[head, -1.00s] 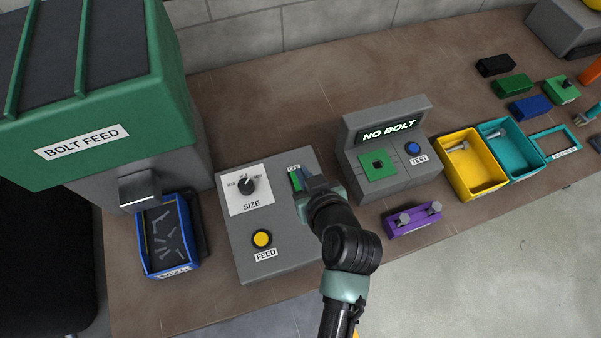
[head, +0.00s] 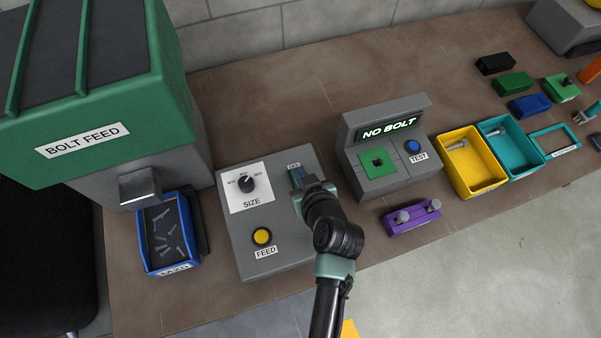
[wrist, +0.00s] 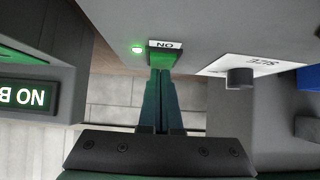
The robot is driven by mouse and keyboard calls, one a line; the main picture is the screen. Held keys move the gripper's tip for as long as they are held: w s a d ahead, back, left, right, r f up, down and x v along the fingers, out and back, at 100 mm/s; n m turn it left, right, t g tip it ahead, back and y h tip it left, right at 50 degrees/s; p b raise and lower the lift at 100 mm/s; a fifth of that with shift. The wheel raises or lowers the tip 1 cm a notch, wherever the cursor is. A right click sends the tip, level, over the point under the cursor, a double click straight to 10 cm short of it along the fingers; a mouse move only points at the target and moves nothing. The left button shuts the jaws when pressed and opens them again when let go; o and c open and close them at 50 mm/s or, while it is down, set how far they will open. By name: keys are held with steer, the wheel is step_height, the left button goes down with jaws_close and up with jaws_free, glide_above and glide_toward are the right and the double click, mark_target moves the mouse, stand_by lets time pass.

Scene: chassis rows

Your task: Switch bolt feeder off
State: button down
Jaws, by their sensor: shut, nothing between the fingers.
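The bolt feeder's grey control box (head: 283,207) stands on the bench right of the green BOLT FEED hopper (head: 110,110). Its green switch (wrist: 162,57) is close in front of my fingertips in the wrist view, beside an ON label. A small green lamp (wrist: 137,48) beside it is lit. In the head view an OFF label (head: 293,167) shows at the far end of the switch. My gripper (head: 300,180) is shut and empty, its tips at the switch; I cannot tell whether they touch. The wrist view shows both fingers (wrist: 161,75) together. My gripper hides part of the switch.
The box also carries a SIZE dial (head: 246,185) and a yellow FEED button (head: 262,236). A blue bolt bin (head: 148,258) is at left. The NO BOLT tester (head: 398,180) and a purple holder (head: 411,218) stand close on the right.

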steer(key=shift+f, duration=0.1)
steer(key=shift+w, duration=0.1)
steer(key=shift+w+a+p, duration=0.25)
steer(key=shift+w+p, duration=0.05)
steer(key=shift+w, duration=0.35)
steer(key=shift+r, duration=0.2)
steer(key=shift+w+r, duration=0.1)
steer(key=shift+r, duration=0.15)
steer(key=r+p, duration=0.3)
steer(key=r, duration=0.1)
steer(key=shift+w+a+p, duration=0.15)
steer(key=shift+w+p, duration=0.1)
steer(key=shift+p, duration=0.05)
steer(key=w+r+b+v, duration=0.1)
steer(key=v, duration=0.8)
steer(key=shift+s+r, duration=0.2)
steer(key=shift+r, duration=0.2)
